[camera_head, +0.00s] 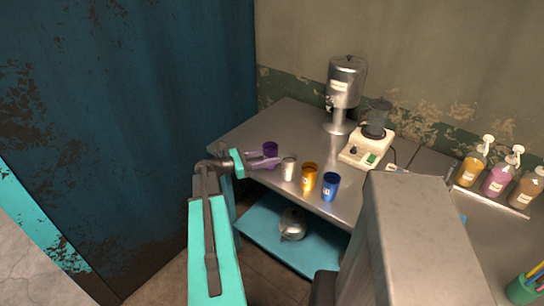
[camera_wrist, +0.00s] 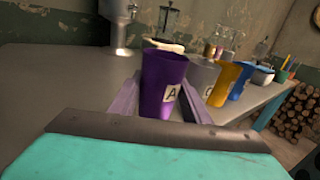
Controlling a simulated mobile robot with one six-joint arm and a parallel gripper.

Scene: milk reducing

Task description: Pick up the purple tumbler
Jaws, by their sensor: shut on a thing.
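The purple tumbler (camera_head: 270,149) stands upright at the near left of the metal table, at the left end of a row of tumblers. In the wrist view the tumbler (camera_wrist: 163,82) carries a white label with an "A" and sits between the two fingers. My gripper (camera_head: 264,158) is shut on it, with a finger on each side. The wrist view also shows my gripper (camera_wrist: 160,100) around its lower part. I cannot tell whether its base touches the table.
A silver tumbler (camera_head: 289,168) stands close on the right, then an orange tumbler (camera_head: 308,178) and a blue tumbler (camera_head: 330,187). Pump bottles (camera_head: 473,165) are at right. The table's left rear (camera_head: 290,115) is clear.

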